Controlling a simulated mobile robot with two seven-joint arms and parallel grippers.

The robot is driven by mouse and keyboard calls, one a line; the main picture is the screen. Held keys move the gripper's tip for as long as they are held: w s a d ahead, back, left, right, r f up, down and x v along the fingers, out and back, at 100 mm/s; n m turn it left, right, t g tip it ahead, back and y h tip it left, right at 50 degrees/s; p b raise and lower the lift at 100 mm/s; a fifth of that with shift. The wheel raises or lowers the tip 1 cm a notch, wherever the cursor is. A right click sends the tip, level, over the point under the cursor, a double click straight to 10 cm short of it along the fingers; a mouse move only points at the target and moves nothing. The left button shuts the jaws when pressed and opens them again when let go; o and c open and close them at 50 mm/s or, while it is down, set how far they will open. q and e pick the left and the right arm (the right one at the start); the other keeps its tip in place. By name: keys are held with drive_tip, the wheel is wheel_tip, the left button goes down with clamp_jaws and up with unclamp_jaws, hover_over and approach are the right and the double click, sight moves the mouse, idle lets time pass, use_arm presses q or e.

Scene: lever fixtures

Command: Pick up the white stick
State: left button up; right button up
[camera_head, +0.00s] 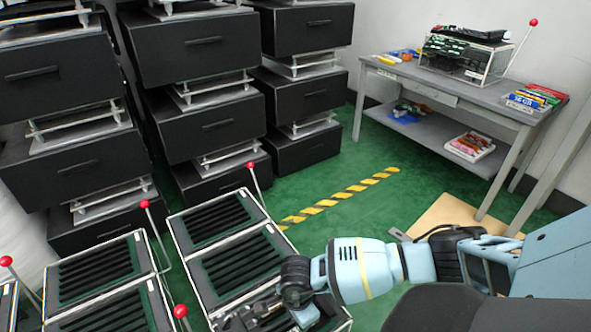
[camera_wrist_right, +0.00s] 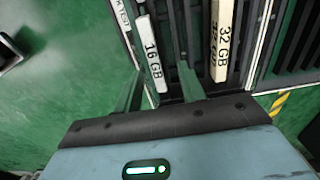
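A white stick (camera_wrist_right: 150,52) labelled "16 GB" stands in a slot of a dark slotted rack in the right wrist view. My right gripper (camera_wrist_right: 159,72) is open, its two green-tinted fingers on either side of the white stick's lower end; I cannot tell whether they touch it. A cream stick (camera_wrist_right: 222,40) labelled "32 GB" lies to the right of the right finger. In the head view my right gripper (camera_head: 268,312) is over the front rack, and the arm hides much of that rack. My left gripper is not in view.
Clear-framed racks with dark slots (camera_head: 215,222) and red-knobbed levers (camera_head: 146,204) stand at the lower left. Black drawer units (camera_head: 205,130) line the back. A grey table (camera_head: 450,88) at right holds a clear case and colourful boxes. Green floor with a striped line (camera_head: 340,195) is open.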

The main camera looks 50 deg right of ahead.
sight(297, 330)
drive_tip(key=f+b, duration=0.1)
drive_tip(key=f, duration=0.2)
drive_tip(key=f+b, duration=0.1)
drive_tip(key=shift+s+a+f+b, duration=0.3)
drive_tip(key=shift+a+f, duration=0.05)
drive_tip(key=shift+f, duration=0.25)
drive_tip(key=c, duration=0.8)
clamp_jaws()
